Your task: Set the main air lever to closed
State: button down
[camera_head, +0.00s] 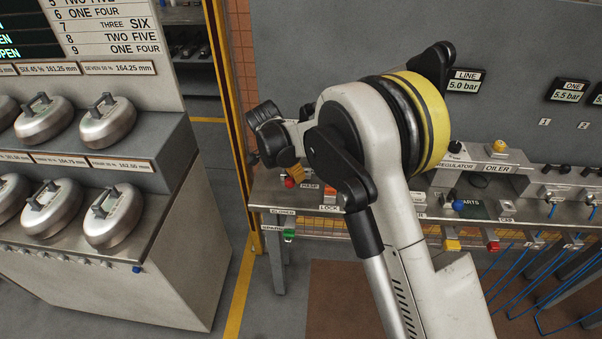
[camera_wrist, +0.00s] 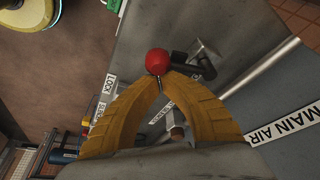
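The main air lever shows in the wrist view as a round red knob (camera_wrist: 157,62) beside a dark arm and metal bracket (camera_wrist: 203,62). A white "MAIN AIR" label (camera_wrist: 285,122) lies to its right. My gripper (camera_wrist: 160,77) has yellow fingers that curve together at the tips, close around the knob and a thin stem. The knob partly covers the fingertips, so the exact contact is hard to see. In the head view, my gripper (camera_head: 287,172) points down at the bench's left end, with the red knob (camera_head: 289,183) just below it. My arm hides part of the bench there.
The steel bench (camera_head: 265,192) carries more coloured knobs and labels to the right, with blue hoses (camera_head: 510,285) below. Open floor lies between.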

jog(key=shift+s+a, duration=0.2)
jog(key=shift+a, duration=0.2)
jog(key=shift+d, duration=0.1)
dwell(0.4)
